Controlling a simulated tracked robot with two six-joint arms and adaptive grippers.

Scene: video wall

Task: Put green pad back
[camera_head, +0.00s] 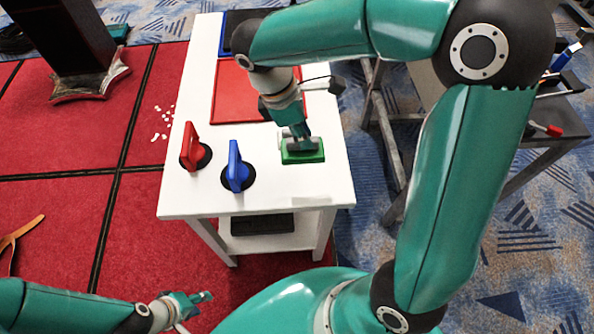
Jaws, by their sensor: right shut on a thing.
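The green pad (303,157) is at the right part of the white table top, near its front right. My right gripper (301,143) comes down from above and is shut on it, at the grey part on its top. The fingers hide part of the pad, and I cannot tell whether it rests on the table. My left gripper (192,303) is low at the bottom left, in front of the table and away from the pad. Its fingers are too small to tell whether they are open.
A red upright piece (190,145) and a blue one (235,167) stand on black round bases left of the pad. A red panel (235,97) lies behind on the white table (185,190). A grey workbench (535,152) stands at right. The table's front left is clear.

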